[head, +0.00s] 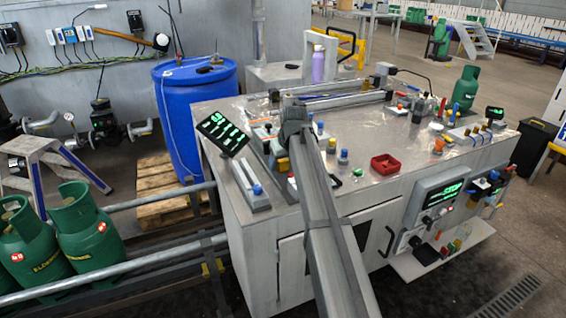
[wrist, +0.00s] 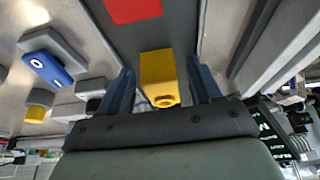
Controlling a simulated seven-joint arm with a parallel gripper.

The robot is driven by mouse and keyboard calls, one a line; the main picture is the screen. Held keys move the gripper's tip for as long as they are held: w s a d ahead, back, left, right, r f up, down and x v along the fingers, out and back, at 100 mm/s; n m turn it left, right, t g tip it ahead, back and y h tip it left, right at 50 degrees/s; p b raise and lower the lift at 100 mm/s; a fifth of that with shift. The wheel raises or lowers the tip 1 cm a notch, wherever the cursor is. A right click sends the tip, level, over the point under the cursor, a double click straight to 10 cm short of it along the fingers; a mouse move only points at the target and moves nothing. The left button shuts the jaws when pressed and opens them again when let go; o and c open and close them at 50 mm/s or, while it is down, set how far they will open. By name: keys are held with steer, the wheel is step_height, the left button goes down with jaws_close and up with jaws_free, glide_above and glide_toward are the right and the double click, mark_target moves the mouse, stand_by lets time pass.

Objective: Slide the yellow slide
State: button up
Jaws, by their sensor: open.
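In the wrist view, the yellow slide (wrist: 158,74) is a small yellow block on a grey strip. My gripper (wrist: 160,70) is open, with one dark blue finger on each side of the block. A narrow gap shows between the block and the fingers, most clearly on the right; I cannot tell whether either finger touches it. In the head view, my arm crosses the bench and hides the gripper's fingertips. A small yellow part (head: 283,165) shows beside my arm there; I cannot tell whether it is the same slide.
A red patch (wrist: 132,10) lies on the strip beyond the slide. A blue switch-like part (wrist: 48,70) and a yellow-capped part (wrist: 38,105) stand to the left. A raised grey rail (wrist: 262,50) runs on the right. A red tray (head: 385,165) sits on the bench.

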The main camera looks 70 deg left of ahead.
steer(key=v, duration=1.4)
steer(key=shift+a+f, duration=0.1)
